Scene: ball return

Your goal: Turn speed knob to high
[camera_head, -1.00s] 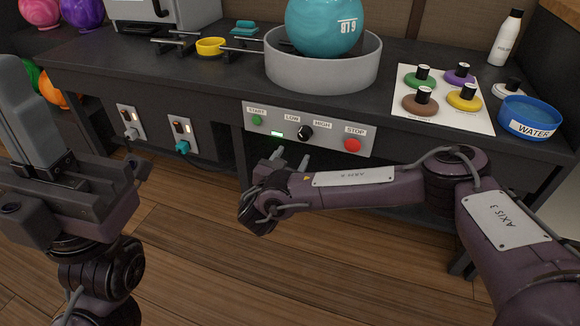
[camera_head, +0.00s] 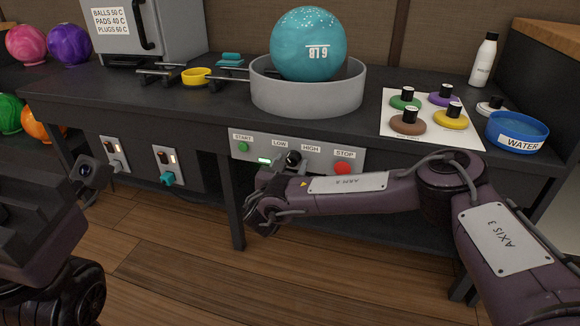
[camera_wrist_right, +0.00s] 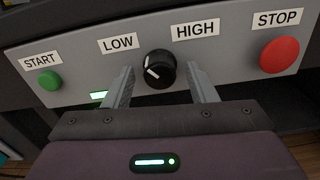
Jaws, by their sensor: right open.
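The black speed knob (camera_wrist_right: 159,68) sits on the grey control panel (camera_wrist_right: 225,62) between the LOW label (camera_wrist_right: 118,43) and the HIGH label (camera_wrist_right: 195,31). Its white mark is on the left, LOW side. In the head view the knob (camera_head: 293,158) is partly covered by my right gripper (camera_head: 279,160). In the right wrist view my right gripper (camera_wrist_right: 160,84) is open, one finger on either side of the knob, with visible gaps and nothing held. My left gripper (camera_head: 35,215) is only partly in view at the left edge; its fingertips are not visible.
On the panel, the green START button (camera_wrist_right: 50,80) is left of the knob and the red STOP button (camera_wrist_right: 279,55) is right. A lit green display (camera_wrist_right: 98,96) is near the left finger. Above, a teal ball (camera_head: 308,45) rests in a grey bowl (camera_head: 307,96) on the bench.

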